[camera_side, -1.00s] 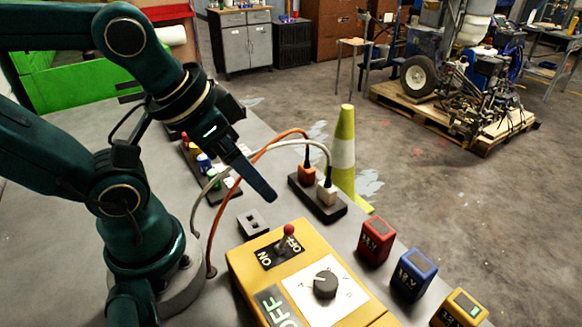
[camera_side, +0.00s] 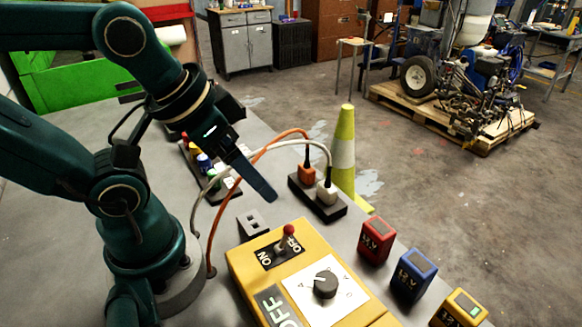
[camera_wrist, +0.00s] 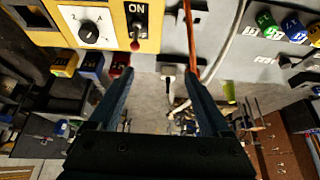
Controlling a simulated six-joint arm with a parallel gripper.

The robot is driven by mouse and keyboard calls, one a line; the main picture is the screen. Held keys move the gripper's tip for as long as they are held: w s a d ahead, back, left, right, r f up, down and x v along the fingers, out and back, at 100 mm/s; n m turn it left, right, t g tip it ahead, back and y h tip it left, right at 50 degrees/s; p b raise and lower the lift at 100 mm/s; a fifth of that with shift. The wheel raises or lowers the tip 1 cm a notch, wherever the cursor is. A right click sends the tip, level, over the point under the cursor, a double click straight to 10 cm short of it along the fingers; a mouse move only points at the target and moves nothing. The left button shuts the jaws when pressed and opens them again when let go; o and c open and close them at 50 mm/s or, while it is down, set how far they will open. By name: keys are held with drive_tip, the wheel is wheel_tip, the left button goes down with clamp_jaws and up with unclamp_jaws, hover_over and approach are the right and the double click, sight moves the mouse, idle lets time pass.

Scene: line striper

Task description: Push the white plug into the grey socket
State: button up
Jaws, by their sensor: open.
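The white plug (camera_side: 326,192) stands upright in a black strip (camera_side: 300,190), with a white cable rising from its top. The plug also shows in the wrist view (camera_wrist: 167,70), between my fingers in the picture. The grey socket (camera_side: 253,222) lies on the table beside the yellow box, left of the strip. In the wrist view a dark grey patch near the top looks like the socket. My gripper (camera_side: 263,188) is open and empty above the table, left of the plug and apart from it. One finger hides the other in the side view.
An orange plug (camera_side: 306,174) stands in the strip close to the white one. Orange and white cables arch behind my gripper. The yellow box (camera_side: 310,280) has an upright red-tipped lever (camera_side: 288,231). Red, blue and yellow blocks line the table's right edge. Coloured pieces stand behind my wrist.

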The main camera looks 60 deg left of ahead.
drive_tip(key=c, duration=0.4)
drive_tip(key=w+d+r+n+g+h, duration=0.2)
drive_tip(key=w+r+n, duration=0.25)
drive_tip(key=n, duration=0.25)
drive_tip(key=n+g+h, duration=0.3)
drive_tip(key=n+h, duration=0.2)
drive_tip(key=n, duration=0.4)
hover_over(324, 182)
drive_tip(key=a, duration=0.2)
wheel_tip(324, 182, down, 3)
drive_tip(key=shift+n+g+h, duration=0.3)
drive_tip(key=shift+n+h, duration=0.2)
drive_tip(key=shift+n, duration=0.4)
drive_tip(key=a+f, duration=0.1)
drive_tip(key=f, duration=0.1)
drive_tip(key=a+f, duration=0.1)
drive_tip(key=f, duration=0.1)
drive_tip(key=a+f, duration=0.2)
drive_tip(key=shift+a+f, duration=0.15)
drive_tip(key=shift+f, duration=0.2)
drive_tip(key=shift+x, duration=4.8)
